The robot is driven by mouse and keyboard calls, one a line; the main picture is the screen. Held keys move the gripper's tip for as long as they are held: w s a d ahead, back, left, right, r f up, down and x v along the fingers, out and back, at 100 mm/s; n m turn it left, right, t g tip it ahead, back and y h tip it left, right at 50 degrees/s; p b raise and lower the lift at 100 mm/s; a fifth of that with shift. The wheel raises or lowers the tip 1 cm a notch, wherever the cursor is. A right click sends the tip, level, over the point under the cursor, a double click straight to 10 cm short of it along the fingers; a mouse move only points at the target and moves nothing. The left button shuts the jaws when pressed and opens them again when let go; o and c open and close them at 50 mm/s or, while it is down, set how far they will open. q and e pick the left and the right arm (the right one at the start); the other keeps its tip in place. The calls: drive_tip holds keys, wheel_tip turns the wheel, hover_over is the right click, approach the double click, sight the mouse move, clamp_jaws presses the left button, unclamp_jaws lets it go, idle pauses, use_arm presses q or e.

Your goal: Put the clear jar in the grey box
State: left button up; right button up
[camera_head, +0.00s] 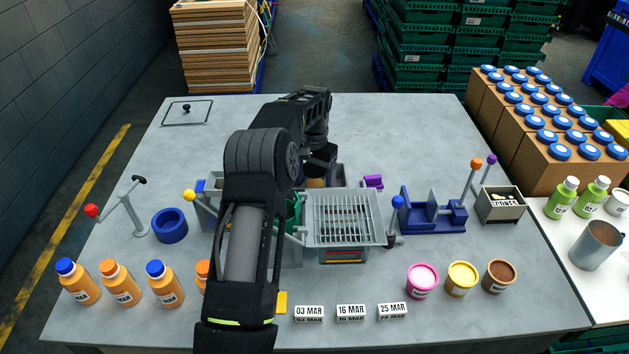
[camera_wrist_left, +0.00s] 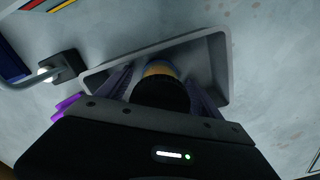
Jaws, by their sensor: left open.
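A small jar with amber-yellow contents (camera_wrist_left: 160,70) and a dark top shows in the left wrist view, between my left gripper's fingers. It looks to stand inside the shallow grey box (camera_wrist_left: 221,62), whose rim surrounds it. In the head view only a sliver of the jar (camera_head: 315,183) shows under the gripper, and the grey box (camera_head: 340,171) is mostly hidden behind the arm and a wire rack. My left gripper (camera_head: 318,170) is open around the jar, pointing down. Whether a finger touches the jar cannot be told. My right gripper is out of view.
A blue fixture (camera_head: 432,213) is farther right. Orange bottles (camera_head: 118,282) line the front left.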

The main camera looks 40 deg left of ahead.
sight(314, 167)
use_arm(q)
drive_tip(key=shift+r+b, duration=0.6)
drive_tip(key=shift+r, duration=3)
